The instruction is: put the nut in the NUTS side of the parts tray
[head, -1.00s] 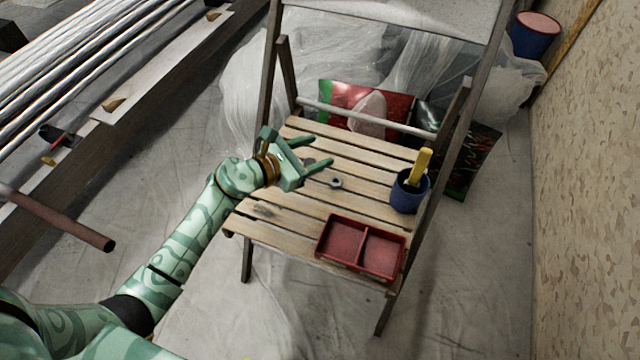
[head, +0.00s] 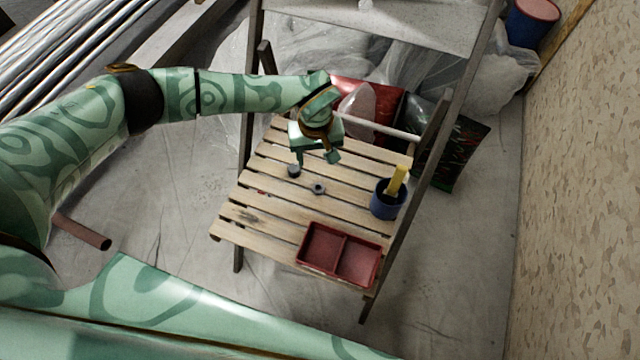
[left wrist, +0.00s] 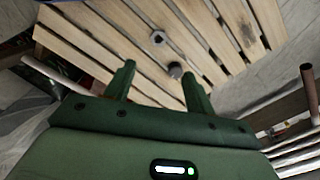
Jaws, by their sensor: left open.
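The nut (head: 318,188) is a small dark ring lying on the slatted wooden seat of a folding chair. It also shows in the left wrist view (left wrist: 158,38), beyond the fingertips. The parts tray (head: 341,236) is red with two compartments and sits at the seat's near right edge. It looks empty, and I cannot read any label on it. My left gripper (head: 315,159) is open and empty, pointing down over the far part of the seat, behind the nut. Its two fingers also show in the left wrist view (left wrist: 158,73). My right gripper is not in view.
A small dark round piece (head: 293,171) lies left of the nut, close to the left gripper. A blue cup (head: 387,204) with a yellow-handled item stands at the seat's right. The chair's backrest (head: 385,22) and crossbar (head: 378,128) rise behind the gripper.

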